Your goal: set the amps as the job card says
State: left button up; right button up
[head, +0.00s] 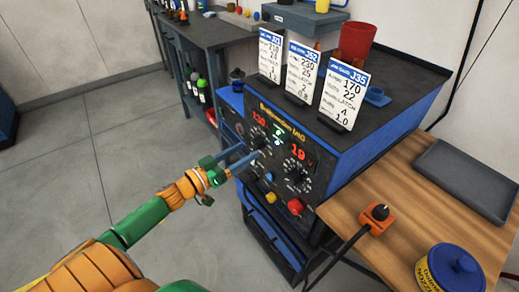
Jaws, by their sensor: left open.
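The blue and black welder (345,160) stands in the middle with its control panel facing me. Its left red display (259,117) seems to read 130, and its right display (298,151) reads 19. A black dial (257,138) sits below the left display and another dial (296,178) below the right one. Three job cards stand on top: the left card (270,55) seems to say 210, the middle card (301,70) 230, the right card (344,95) 170. My left gripper (248,157) is open, its fingertips at the panel just below the left dial; contact is unclear. My right gripper is out of view.
Red (295,206) and yellow (271,197) knobs sit low on the panel. A red cup (356,40) and small blue dish (376,96) stand on the welder. The wooden table at right holds a grey tray (468,180), orange socket block (377,219) and yellow tin (450,272).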

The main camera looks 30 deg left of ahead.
aim_at(255, 146)
pick_arm(q)
jog(key=shift+x, duration=1.55)
jog(key=shift+f, duration=0.1)
grip_shut()
